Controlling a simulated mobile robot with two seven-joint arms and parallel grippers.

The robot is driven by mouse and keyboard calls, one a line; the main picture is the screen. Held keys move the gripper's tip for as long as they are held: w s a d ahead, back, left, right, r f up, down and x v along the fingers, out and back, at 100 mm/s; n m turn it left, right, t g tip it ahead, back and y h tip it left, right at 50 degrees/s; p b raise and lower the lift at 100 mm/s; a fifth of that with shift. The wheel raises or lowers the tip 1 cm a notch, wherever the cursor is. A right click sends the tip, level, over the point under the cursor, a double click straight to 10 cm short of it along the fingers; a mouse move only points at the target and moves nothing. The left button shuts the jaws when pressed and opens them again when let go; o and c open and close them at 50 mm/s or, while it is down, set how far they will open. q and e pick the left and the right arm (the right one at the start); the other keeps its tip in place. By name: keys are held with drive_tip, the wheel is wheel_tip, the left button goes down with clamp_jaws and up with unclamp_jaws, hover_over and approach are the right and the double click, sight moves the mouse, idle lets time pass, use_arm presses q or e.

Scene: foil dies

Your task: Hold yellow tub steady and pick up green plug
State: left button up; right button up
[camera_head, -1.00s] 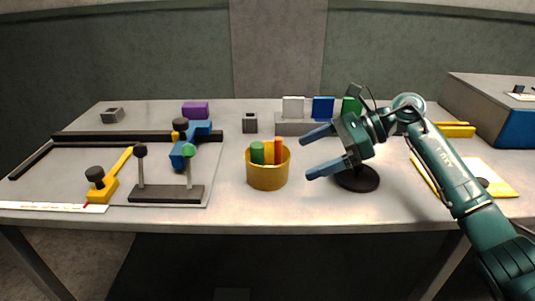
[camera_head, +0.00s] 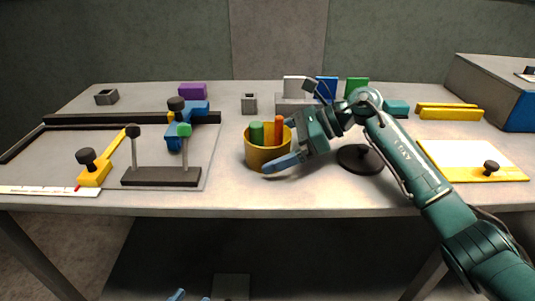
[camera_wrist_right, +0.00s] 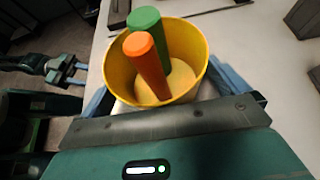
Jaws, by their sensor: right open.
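The yellow tub (camera_head: 258,157) stands upright on the table; it also shows in the wrist view (camera_wrist_right: 113,72). The green plug (camera_head: 257,134) stands in it, leaning slightly, beside an orange plug (camera_head: 278,130). In the wrist view the green plug (camera_wrist_right: 146,20) is behind the orange plug (camera_wrist_right: 148,60). My right gripper (camera_head: 277,146) is open, with its blue fingers on either side of the tub; I cannot tell whether they touch it. My left gripper (camera_head: 191,297) just enters at the bottom edge, its two blue tips apart and empty, below the table front.
A dark stand with two posts (camera_head: 160,177) and a blue clamp (camera_head: 190,115) stand left of the tub. A grey rack (camera_head: 293,105) with upright plates is behind. The table front before the tub is clear.

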drive_tip(key=shift+a+f, duration=0.15)
drive_tip(key=shift+a, duration=0.2)
drive_tip(key=c, duration=0.6)
idle(0.3)
